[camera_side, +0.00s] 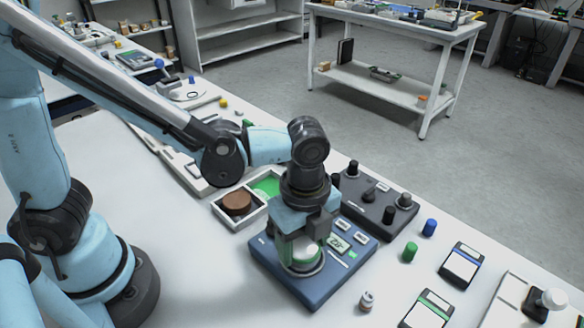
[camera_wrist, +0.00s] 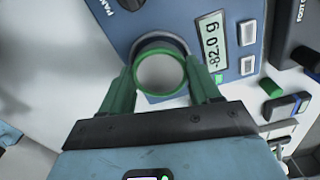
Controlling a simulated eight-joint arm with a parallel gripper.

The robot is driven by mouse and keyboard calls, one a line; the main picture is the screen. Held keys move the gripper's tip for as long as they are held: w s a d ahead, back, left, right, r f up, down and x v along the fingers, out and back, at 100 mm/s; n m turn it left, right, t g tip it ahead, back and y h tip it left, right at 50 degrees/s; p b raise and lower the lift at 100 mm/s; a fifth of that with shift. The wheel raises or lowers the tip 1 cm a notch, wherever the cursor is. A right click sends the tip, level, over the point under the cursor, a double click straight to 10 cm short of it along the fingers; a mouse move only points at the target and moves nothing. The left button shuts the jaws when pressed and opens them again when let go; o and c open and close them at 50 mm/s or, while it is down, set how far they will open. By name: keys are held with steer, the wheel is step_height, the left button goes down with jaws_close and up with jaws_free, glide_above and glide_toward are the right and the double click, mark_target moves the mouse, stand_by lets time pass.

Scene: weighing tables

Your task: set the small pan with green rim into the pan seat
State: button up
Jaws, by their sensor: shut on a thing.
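The small pan with green rim (camera_wrist: 160,92) is between the two green fingertips of my gripper (camera_wrist: 161,76), which is shut on it. In the side view the pan (camera_side: 301,252) shows pale and green under my gripper (camera_side: 304,244), low over the blue scale (camera_side: 273,272). The pan seat (camera_wrist: 160,38) shows as a dark ring arc behind the pan's far rim in the wrist view; the pan hides the rest. I cannot tell whether the pan touches the seat. The scale's display (camera_wrist: 212,46) reads -82.0 g.
Green (camera_side: 410,252) and blue (camera_side: 429,228) cylinders and a small weight (camera_side: 366,301) stand to the right.

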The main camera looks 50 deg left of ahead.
steer(key=shift+f, duration=0.5)
stand_by(0.4)
steer(key=o, duration=1.2)
steer(key=shift+c, duration=0.2)
step_height(320, 180, up, 12)
steer(key=w+a+f+n+t, duration=0.1)
steer(key=a+n+t, duration=0.6)
steer(key=a+n, duration=1)
steer(key=f+n, duration=0.1)
steer(key=n, duration=0.2)
steer(key=shift+w+a, duration=0.15)
steer(key=shift+a, duration=0.25)
